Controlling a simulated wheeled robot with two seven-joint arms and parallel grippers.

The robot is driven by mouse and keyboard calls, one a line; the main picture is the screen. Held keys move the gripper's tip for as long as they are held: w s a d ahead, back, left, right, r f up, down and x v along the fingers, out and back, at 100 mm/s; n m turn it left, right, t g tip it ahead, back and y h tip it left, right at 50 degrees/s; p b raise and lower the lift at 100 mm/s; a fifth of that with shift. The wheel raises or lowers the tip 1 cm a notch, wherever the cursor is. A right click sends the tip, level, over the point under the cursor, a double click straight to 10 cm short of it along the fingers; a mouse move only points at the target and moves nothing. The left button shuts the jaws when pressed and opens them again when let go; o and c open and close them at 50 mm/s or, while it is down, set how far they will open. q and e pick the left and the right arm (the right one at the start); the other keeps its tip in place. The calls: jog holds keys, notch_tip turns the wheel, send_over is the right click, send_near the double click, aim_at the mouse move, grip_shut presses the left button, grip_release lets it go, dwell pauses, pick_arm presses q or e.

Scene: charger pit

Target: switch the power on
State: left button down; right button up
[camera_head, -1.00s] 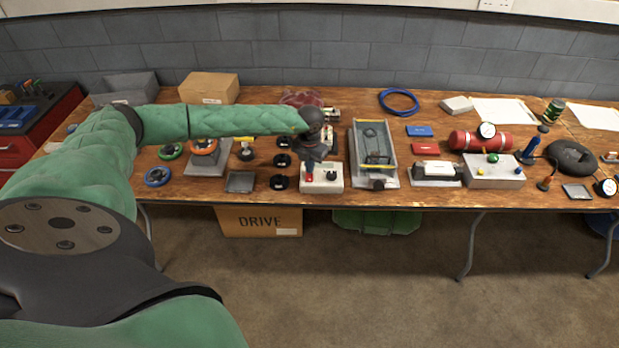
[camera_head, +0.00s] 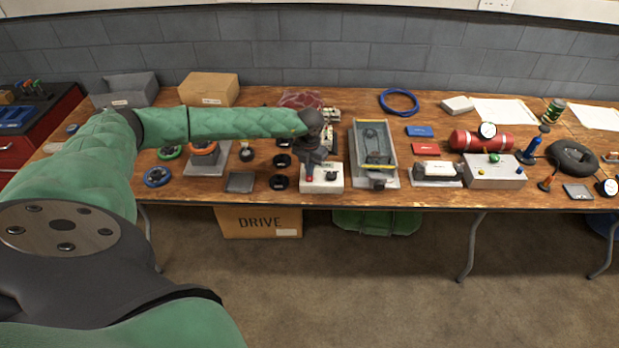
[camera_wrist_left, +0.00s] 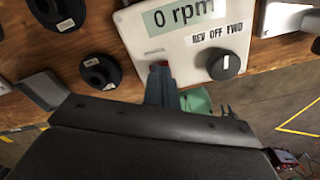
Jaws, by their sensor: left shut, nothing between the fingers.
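The pale control box (camera_head: 322,186) stands near the table's front edge. In the left wrist view its display (camera_wrist_left: 183,13) reads "0 rpm". Its black knob (camera_wrist_left: 224,66) has a white line pointing towards OFF, between REV and FWD. A red button (camera_head: 309,180) sits left of the knob; in the left wrist view (camera_wrist_left: 160,65) it is mostly hidden by my fingers. My left gripper (camera_head: 310,170) is shut and empty, with its fingertips (camera_wrist_left: 160,75) at the red button. I cannot tell whether they touch it. My right gripper is not in view.
Several black round parts (camera_head: 279,182) and a small dark tray (camera_head: 240,182) lie left of the box. A grey rig with a clear cover (camera_head: 357,150) stands close on its right. The floor in front of the table is clear.

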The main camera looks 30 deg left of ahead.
pick_arm(q)
notch_tip(320, 180, up, 7)
jog(key=p, duration=0.2)
dwell(0.8)
jog(key=shift+d, duration=0.1)
dwell(0.3)
